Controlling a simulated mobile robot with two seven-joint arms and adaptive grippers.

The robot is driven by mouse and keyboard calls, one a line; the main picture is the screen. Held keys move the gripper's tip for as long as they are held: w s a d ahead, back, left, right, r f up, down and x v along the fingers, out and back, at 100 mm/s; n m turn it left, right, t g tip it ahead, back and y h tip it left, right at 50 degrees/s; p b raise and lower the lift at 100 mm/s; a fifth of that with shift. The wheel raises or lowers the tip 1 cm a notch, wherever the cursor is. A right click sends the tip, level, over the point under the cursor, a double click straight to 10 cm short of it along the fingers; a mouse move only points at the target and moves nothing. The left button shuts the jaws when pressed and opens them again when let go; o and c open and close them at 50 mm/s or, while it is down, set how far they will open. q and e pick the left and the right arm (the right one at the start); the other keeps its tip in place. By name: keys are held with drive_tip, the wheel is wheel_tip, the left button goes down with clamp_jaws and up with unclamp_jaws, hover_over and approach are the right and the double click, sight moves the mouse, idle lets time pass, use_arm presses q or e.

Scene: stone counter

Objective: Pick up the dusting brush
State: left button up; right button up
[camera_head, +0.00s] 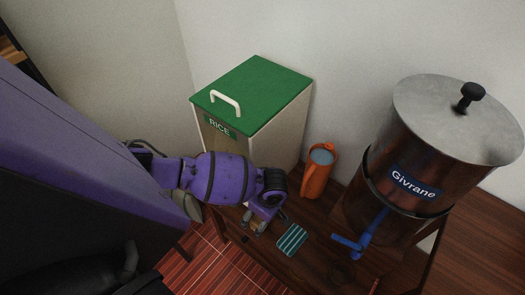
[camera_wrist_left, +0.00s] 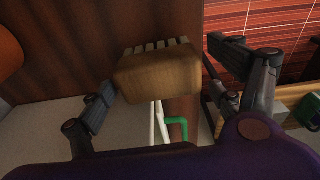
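What looks like the dusting brush, a tan wooden block (camera_wrist_left: 157,78) with a row of pale tufts along its far edge, shows in the left wrist view over the dark wood top. My left gripper (camera_wrist_left: 160,72) is open, with one finger on each side of the block. The left fingertip is close to its edge; I cannot tell whether it touches. In the head view my left gripper (camera_head: 262,220) points down near the front edge of the wooden top and hides most of the brush. My right gripper is not in view.
A teal striped item (camera_head: 292,240) lies just right of the gripper. An orange jug (camera_head: 317,172) stands behind it. A rice bin (camera_head: 254,88) with a green lid stands at the back, and a metal dispenser (camera_head: 405,180) with a blue tap at right. Red tiled floor (camera_head: 222,262) lies in front.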

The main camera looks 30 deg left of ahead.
use_arm(q)
drive_tip(key=c, duration=0.8)
drive_tip(key=shift+c, duration=0.2)
